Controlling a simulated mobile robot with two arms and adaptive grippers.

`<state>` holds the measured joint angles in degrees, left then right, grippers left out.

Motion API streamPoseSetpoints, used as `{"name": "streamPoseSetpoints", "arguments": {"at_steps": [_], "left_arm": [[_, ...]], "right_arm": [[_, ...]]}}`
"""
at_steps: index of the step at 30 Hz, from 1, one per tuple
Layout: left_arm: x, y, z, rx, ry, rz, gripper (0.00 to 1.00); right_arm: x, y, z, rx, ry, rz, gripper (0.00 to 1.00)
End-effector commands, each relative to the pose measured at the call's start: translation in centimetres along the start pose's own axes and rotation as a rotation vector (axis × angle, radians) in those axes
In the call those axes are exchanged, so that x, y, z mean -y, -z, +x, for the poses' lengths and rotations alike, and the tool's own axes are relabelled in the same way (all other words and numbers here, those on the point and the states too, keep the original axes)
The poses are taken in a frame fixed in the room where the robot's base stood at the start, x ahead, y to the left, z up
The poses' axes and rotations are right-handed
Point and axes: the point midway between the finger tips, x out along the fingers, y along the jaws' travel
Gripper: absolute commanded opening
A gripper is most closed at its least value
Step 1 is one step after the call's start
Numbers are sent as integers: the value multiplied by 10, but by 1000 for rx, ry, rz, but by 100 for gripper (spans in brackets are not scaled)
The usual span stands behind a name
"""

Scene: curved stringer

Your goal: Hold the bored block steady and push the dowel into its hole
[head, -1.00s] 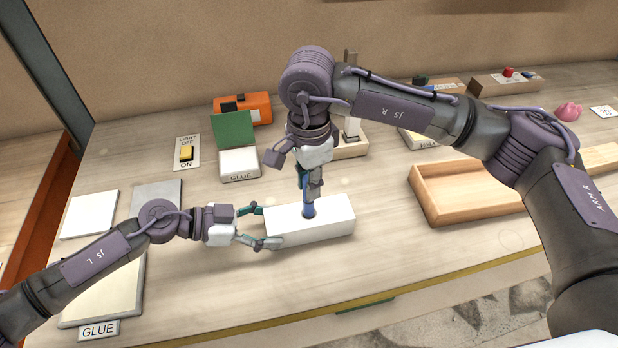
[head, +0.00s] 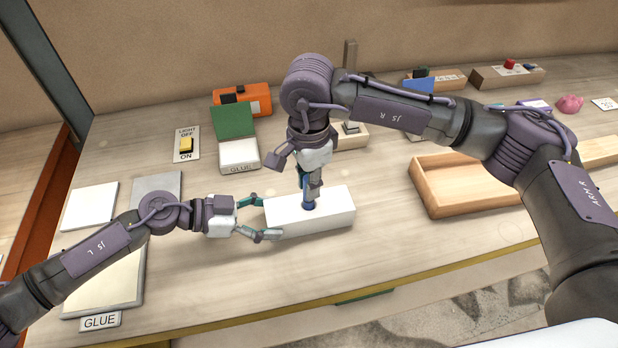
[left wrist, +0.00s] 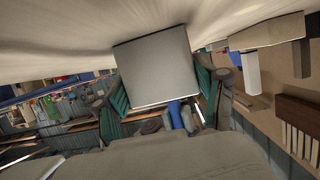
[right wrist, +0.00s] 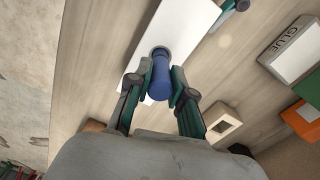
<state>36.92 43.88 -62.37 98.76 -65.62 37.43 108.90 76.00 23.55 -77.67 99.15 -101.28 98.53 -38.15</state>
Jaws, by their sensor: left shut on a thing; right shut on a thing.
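The white bored block (head: 335,208) lies flat on the table, its end between the fingers of my left gripper (head: 262,215). In the left wrist view the block (left wrist: 158,72) fills the space between the fingers. My right gripper (head: 310,183) points down above the block, shut on the blue dowel (head: 308,205). The right wrist view shows the dowel (right wrist: 161,78) between the fingertips, its far end at the round hole (right wrist: 160,52). The dowel's lower end is in the hole; its depth is hidden.
A glue box with a green lid (head: 240,153), a light switch (head: 186,145) and an orange device (head: 243,98) stand behind. A wooden tray (head: 465,205) is to the right. Pale plates (head: 105,275) lie at left. The table's front edge is close to the block.

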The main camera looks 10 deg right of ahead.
Motion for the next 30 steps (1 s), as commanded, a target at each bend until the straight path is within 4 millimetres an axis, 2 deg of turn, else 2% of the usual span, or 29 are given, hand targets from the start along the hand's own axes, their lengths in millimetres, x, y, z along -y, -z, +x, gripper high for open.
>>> {"name": "streamPoseSetpoints", "arguments": {"at_steps": [23,24,28,30], "left_arm": [[0,0,0,0,1,0,20],[0,0,0,0,1,0,20],[0,0,0,0,1,0,20],[0,0,0,0,1,0,20]], "right_arm": [[0,0,20,0,-1,0,0],[0,0,19,0,0,0,28],[0,0,19,0,0,0,49],[0,0,19,0,0,0,50]]}}
